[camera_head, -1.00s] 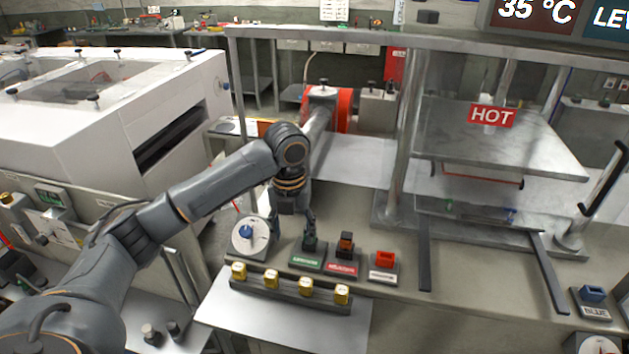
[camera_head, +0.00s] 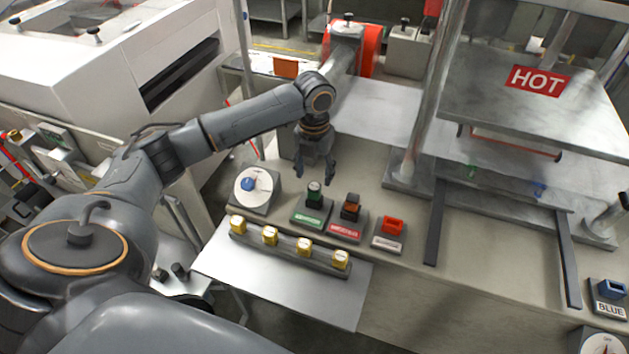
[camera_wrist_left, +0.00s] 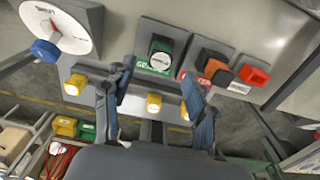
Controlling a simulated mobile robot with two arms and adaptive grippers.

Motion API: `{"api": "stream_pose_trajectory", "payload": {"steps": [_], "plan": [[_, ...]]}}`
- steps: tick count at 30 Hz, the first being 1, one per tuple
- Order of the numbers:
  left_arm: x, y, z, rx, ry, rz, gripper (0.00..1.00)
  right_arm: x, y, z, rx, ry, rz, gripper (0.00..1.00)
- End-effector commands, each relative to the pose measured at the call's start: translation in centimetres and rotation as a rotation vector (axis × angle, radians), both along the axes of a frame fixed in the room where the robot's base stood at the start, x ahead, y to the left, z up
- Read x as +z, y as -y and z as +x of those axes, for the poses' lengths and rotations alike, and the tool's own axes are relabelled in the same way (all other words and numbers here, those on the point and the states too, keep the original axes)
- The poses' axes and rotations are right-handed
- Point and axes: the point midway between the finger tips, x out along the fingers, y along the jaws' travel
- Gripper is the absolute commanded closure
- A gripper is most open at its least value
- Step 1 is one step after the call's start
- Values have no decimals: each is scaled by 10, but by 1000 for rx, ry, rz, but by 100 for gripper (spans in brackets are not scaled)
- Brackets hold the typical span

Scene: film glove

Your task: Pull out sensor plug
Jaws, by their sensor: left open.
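A dark green plug (camera_head: 314,188) stands in a holder with a green label; in the left wrist view this plug (camera_wrist_left: 162,51) has a round pale cap. To its right a black and orange plug (camera_head: 350,207) stands in a red-labelled holder; it also shows in the left wrist view (camera_wrist_left: 216,66). The labels are too blurred to read surely, so I cannot tell which is the sensor plug. My left gripper (camera_head: 316,178) is open and empty. It points down just above and behind the green plug, its fingers (camera_wrist_left: 157,72) apart. My right gripper is out of view.
A red socket (camera_head: 392,225) stands right of the plugs, and a dial with a blue knob (camera_head: 257,187) stands left. A rail with several yellow blocks (camera_head: 290,251) runs in front. A press with a HOT sign (camera_head: 538,81) rises on the right.

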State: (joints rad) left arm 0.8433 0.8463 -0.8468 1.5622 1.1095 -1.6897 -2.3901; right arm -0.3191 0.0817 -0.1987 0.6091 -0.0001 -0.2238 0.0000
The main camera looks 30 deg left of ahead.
Motion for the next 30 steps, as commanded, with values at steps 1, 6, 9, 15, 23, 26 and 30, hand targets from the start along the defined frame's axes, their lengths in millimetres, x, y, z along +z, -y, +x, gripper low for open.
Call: {"api": "stream_pose_trajectory", "payload": {"steps": [1, 6, 9, 15, 23, 26, 30], "plan": [[-9, 0, -1, 0, -4, 0, 43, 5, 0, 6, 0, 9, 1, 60], [-36, 0, -1, 1, -2, 1, 43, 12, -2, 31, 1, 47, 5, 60], [-47, 0, 0, 1, -2, 0, 43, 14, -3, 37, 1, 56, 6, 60], [-56, 0, 0, 0, 1, 0, 43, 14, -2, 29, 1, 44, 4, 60], [-57, 0, 0, 0, 1, 0, 50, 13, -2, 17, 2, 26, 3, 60], [-56, 0, 0, 0, 1, 0, 70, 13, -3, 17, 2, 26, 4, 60], [-56, 0, 0, 0, 1, 0, 98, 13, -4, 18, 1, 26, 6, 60]]}}
